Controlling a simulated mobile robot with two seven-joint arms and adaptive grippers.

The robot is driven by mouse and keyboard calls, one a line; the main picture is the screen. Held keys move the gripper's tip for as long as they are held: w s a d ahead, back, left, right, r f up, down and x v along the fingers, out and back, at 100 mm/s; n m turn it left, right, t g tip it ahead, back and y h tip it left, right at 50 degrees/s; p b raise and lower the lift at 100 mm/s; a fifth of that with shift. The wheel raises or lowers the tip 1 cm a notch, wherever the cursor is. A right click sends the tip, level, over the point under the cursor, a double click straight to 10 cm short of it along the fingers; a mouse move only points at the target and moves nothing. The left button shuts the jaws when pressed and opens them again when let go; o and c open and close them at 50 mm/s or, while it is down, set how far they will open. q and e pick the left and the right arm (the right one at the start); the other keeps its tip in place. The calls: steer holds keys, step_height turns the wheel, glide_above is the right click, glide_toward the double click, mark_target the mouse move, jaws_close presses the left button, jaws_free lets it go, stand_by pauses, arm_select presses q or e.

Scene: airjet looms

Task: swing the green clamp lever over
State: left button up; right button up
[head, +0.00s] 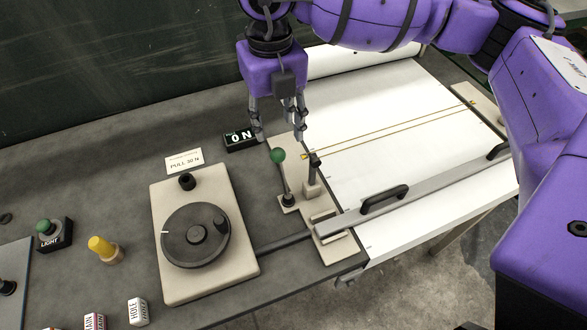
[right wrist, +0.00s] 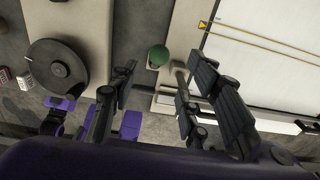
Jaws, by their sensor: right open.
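The green clamp lever (head: 278,156) has a green ball knob on a thin dark rod. The rod stands on a small black pivot on the beige clamp plate (head: 338,249). My right gripper (head: 279,138) points down just above the knob in the head view, its fingers spread and empty. In the right wrist view the knob (right wrist: 158,56) shows just beyond the open fingertips (right wrist: 160,74), between them. Whether any finger touches the knob, I cannot tell. My left gripper is not in view.
A beige block with a dark handwheel (head: 195,236) stands left of the lever. A black ON display (head: 241,137) and a PULL 30 N card (head: 184,161) lie behind. A dark post (head: 314,167) rises close right. White cloth (head: 400,150) and a bar with a black handle (head: 384,199) lie to the right.

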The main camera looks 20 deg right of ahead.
mark_target(278, 150)
step_height(278, 150, down, 8)
steer(key=b, duration=0.3)
steer(key=shift+b, duration=0.35)
steer(key=shift+r, duration=0.25)
steer(key=shift+a, duration=0.1)
steer(key=c, duration=0.8)
steer(key=shift+c, duration=1.2)
steer(key=shift+r, duration=0.1)
